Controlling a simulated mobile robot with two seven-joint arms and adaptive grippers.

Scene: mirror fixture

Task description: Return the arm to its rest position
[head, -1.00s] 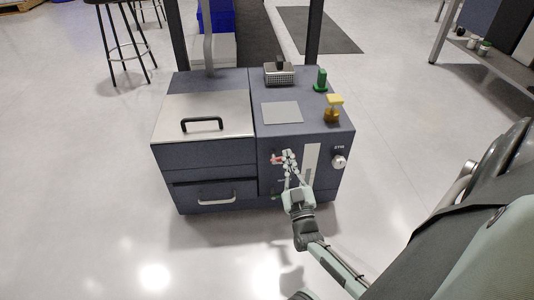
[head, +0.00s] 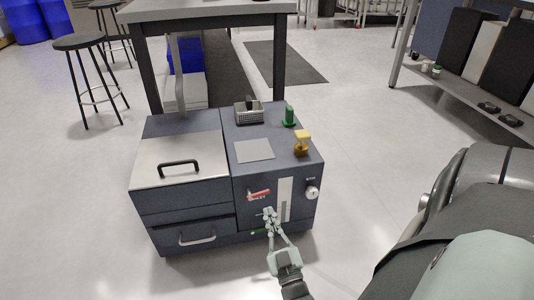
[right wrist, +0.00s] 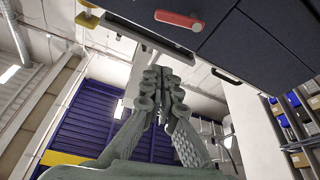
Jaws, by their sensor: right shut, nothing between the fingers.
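My right gripper (head: 269,214) is in front of the lower front face of the dark blue cabinet (head: 185,203), just below a red handle (head: 258,194). Its fingers are together and hold nothing. In the right wrist view the closed fingers (right wrist: 163,92) point up, with the red handle (right wrist: 179,20) above them and a visible gap between. My right arm reaches in from the lower right. My left gripper is not in view.
A white knob (head: 312,192) juts from the front. A table (head: 205,10) stands behind.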

